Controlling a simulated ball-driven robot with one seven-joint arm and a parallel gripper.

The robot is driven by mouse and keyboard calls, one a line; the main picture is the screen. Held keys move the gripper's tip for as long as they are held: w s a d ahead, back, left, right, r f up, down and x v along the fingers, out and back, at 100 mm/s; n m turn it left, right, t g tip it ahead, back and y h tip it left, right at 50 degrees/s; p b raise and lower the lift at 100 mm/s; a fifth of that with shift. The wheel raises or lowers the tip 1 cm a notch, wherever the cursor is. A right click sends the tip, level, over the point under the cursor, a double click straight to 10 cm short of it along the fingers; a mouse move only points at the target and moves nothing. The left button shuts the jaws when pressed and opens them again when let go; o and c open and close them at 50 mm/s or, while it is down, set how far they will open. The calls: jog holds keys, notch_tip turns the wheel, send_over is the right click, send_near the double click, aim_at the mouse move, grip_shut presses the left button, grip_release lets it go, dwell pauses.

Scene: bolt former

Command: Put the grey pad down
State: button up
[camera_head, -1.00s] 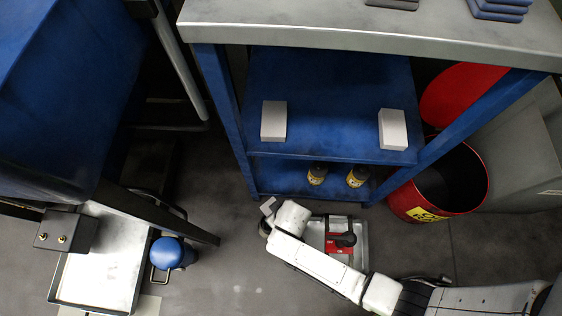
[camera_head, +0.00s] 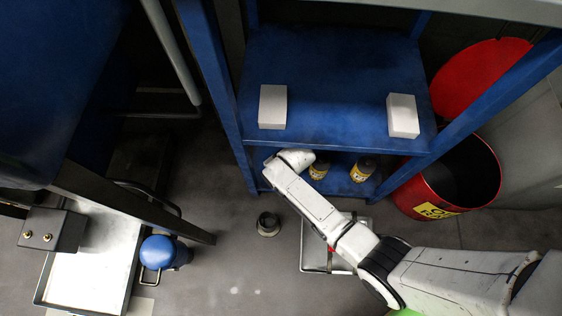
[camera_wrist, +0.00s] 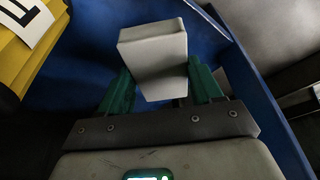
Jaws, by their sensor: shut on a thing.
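The grey pad (camera_wrist: 155,55) shows in the wrist view as a pale block between the green fingers of my gripper (camera_wrist: 161,88), which is shut on it. Blue shelf surface (camera_wrist: 85,62) lies behind the pad; I cannot tell whether the pad touches it. In the head view my arm reaches to the front of the blue rack's lower shelf (camera_head: 330,172). The gripper and the held pad are hidden there.
Two pale blocks (camera_head: 272,107) (camera_head: 403,115) stand on the shelf above. Yellow bottles (camera_head: 361,171) stand on the lower shelf right of my arm's end; a yellow labelled thing (camera_wrist: 28,40) is close at the wrist view's upper left. A red bin (camera_head: 448,188) stands at the right.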

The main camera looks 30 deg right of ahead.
jog(key=shift+f, duration=0.85)
jog(key=shift+f+b, duration=0.15)
jog(key=shift+b, duration=0.2)
jog(key=o, duration=1.1)
